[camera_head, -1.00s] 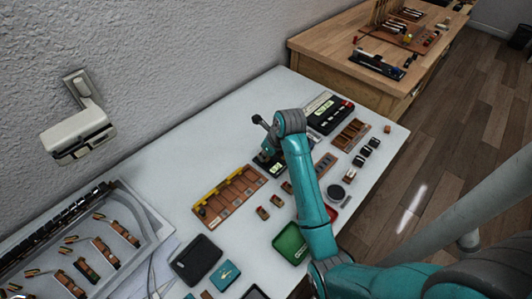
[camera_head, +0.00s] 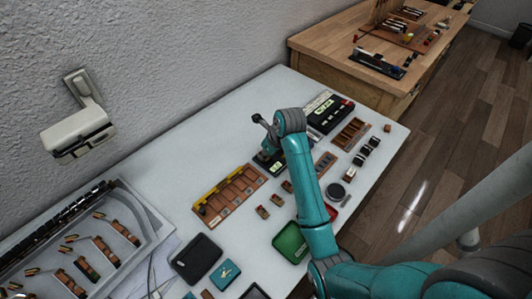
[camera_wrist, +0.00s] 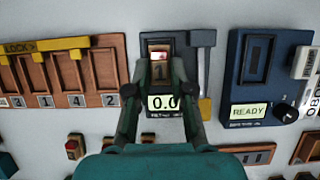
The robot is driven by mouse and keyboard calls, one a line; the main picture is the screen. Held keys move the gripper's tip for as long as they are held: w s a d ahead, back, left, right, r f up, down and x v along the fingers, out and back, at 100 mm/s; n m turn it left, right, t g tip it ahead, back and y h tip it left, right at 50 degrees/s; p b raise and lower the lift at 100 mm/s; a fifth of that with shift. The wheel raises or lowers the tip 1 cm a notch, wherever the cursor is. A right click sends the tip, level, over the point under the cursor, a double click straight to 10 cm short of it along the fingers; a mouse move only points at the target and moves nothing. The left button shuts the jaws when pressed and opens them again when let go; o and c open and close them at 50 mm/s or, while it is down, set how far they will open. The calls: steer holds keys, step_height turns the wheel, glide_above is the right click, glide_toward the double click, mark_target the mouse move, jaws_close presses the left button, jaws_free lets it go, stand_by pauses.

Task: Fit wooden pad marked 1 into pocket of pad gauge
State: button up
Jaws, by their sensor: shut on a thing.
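The pad gauge (camera_wrist: 167,122) is a dark block with a display reading 0.0, a grey lever with a yellow end at its right side, and a pocket at its top middle. A small wooden pad (camera_wrist: 160,72) marked 1, with a pale and red part at its far end, is between my fingertips over the pocket area. My gripper (camera_wrist: 160,68) is shut on this pad. I cannot tell whether the pad is seated in the pocket or just above it. In the head view my arm covers much of the gauge (camera_head: 266,166).
Left of the gauge is a wooden rack (camera_wrist: 62,72) with a yellow LOCK bar and numbered slots. To the right is a blue device (camera_wrist: 262,75) with a READY display and knob. Small wooden blocks (camera_wrist: 75,147) lie nearby. A green tray (camera_head: 290,243) lies closer to my base.

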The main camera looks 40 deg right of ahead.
steer(key=shift+f, duration=0.35)
stand_by(1.1)
steer(key=o, duration=0.9)
steer(key=shift+r, duration=0.15)
steer(key=shift+r, duration=3.4)
